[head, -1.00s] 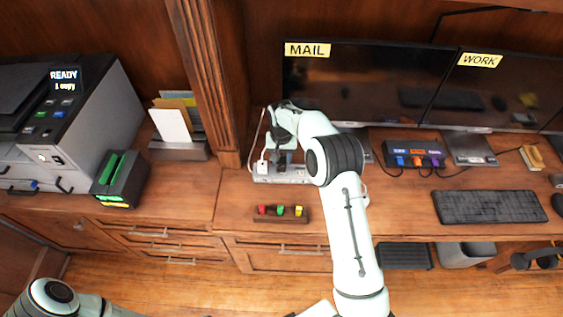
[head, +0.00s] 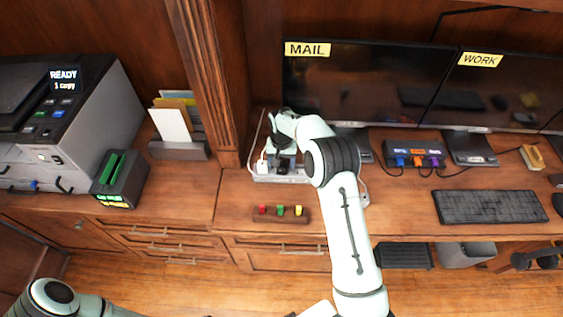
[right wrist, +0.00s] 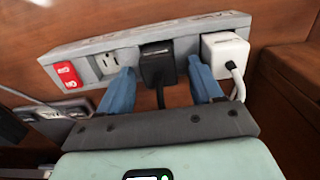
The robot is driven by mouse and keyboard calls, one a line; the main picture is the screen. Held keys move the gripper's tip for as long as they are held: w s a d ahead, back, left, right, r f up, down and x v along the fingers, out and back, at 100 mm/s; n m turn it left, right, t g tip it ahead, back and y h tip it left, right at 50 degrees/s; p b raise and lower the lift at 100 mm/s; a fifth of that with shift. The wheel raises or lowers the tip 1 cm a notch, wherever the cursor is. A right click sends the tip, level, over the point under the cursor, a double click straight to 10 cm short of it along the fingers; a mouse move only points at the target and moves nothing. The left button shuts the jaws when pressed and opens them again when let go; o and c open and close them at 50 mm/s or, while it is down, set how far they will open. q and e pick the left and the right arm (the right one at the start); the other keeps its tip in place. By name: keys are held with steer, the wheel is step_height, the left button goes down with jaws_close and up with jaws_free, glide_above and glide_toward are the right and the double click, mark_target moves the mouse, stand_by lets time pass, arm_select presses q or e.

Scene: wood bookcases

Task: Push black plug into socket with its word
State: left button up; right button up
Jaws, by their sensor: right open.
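The grey power strip (head: 262,178) lies at the back of the desk; it also shows in the right wrist view (right wrist: 130,47). The black plug (right wrist: 157,62) is at a socket in its middle, with a black cord hanging down; I cannot tell how deep it sits. An empty socket (right wrist: 108,64) is to its left and a white plug (right wrist: 224,50) to its right. My right gripper (right wrist: 160,88) is open, its blue fingers on either side of the black plug, with visible gaps. Words on the strip are too small to read. My left gripper is out of view.
A red switch (right wrist: 68,74) is at the strip's left end. A block with coloured pieces (head: 281,214) lies in front of the strip. Monitors (head: 370,85) stand behind; a wood pillar (head: 212,80) rises left.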

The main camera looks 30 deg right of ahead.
mark_target(282, 162)
step_height(282, 162, up, 12)
steer(key=shift+p, duration=0.4)
stand_by(0.4)
